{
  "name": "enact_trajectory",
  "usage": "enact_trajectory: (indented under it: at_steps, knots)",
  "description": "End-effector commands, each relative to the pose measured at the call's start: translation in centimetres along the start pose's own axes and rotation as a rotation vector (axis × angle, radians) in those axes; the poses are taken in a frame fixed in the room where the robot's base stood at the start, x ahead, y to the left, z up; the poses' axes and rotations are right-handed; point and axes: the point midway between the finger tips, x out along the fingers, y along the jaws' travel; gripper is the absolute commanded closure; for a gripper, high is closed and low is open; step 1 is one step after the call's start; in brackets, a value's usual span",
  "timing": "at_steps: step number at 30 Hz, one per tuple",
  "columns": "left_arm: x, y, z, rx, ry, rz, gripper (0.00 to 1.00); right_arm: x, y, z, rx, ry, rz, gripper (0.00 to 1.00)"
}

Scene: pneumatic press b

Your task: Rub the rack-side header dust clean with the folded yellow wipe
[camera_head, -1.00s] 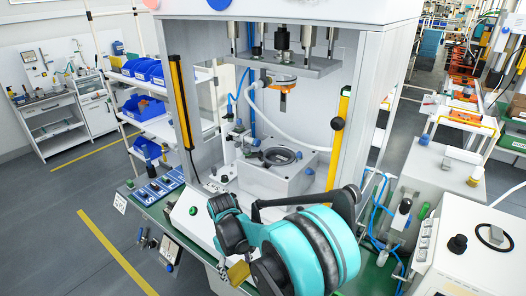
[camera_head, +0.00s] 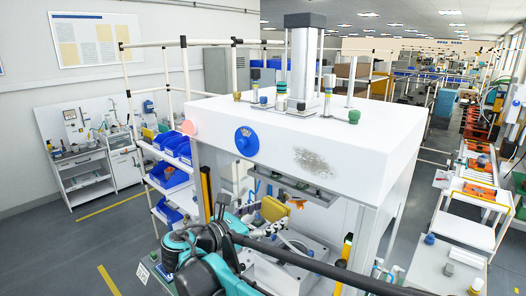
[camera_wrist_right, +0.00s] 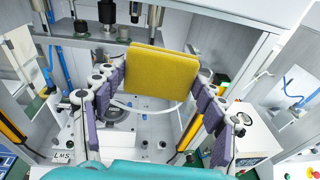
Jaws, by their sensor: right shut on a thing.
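The white press header (camera_head: 220,118) fills the middle of the head view. My right gripper (camera_head: 268,214) is shut on the folded yellow wipe (camera_head: 274,208), below the header's lower edge and left of the patch. In the right wrist view the wipe (camera_wrist_right: 162,70) sits flat and upright between the finger tips, apart from the header. My left gripper is in neither view.
A rack with blue bins (camera_head: 168,173) is at the left. The press opening holds a fixture (camera_wrist_right: 115,137). Space before the header's face is clear.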

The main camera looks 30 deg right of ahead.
Motion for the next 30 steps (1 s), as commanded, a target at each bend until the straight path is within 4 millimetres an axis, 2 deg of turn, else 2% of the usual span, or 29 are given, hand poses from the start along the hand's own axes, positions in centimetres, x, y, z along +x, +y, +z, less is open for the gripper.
enact_trajectory:
  at_steps: [1, 3, 6, 9, 16, 30]
  knots:
    - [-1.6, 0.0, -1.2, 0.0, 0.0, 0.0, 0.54, -0.8, 0.1, 3.6, -0.004, -0.032, 0.027, 0.66]
    - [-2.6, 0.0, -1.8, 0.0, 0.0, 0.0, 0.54, -1.6, 0.3, 6.7, -0.006, -0.072, 0.055, 0.66]
    - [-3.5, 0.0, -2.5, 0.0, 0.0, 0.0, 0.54, -2.4, 0.5, 9.9, -0.006, -0.113, 0.08, 0.66]
    - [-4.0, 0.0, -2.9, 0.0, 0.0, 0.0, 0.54, -3.0, 0.6, 11.8, -0.005, -0.137, 0.09, 0.66]
    - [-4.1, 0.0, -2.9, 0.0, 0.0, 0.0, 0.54, -2.5, 0.7, 12.8, -0.004, -0.152, 0.096, 0.66]
    - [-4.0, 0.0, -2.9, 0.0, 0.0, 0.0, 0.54, 2.0, 1.1, 13.4, -0.004, -0.15, 0.094, 0.66]
